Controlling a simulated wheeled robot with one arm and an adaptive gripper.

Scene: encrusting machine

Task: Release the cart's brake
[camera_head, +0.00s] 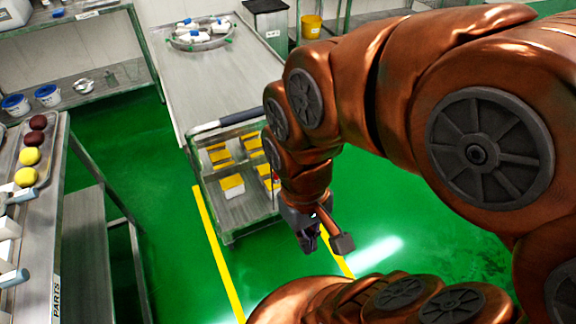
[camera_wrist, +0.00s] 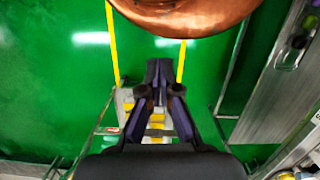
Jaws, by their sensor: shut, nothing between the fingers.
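The metal cart (camera_head: 206,192) stands on the green floor in the middle of the head view, with a bar handle (camera_head: 222,123) along its near upper edge and yellow-and-white boxes inside. My gripper (camera_head: 310,243) points down, shut and empty, to the right of the cart's near end and apart from it in that view. In the wrist view the shut gripper (camera_wrist: 158,68) hangs over the green floor, and the boxes (camera_wrist: 157,119) show between and behind the fingers. I cannot make out the brake; my arm hides part of the cart's right side.
Yellow floor lines (camera_head: 219,258) run beside the cart. A steel surface (camera_head: 215,75) extends behind it. At left, a bench holds a tray (camera_head: 62,128) with dark and yellow balls. A shelf (camera_head: 90,85) with blue-lidded tubs stands at upper left.

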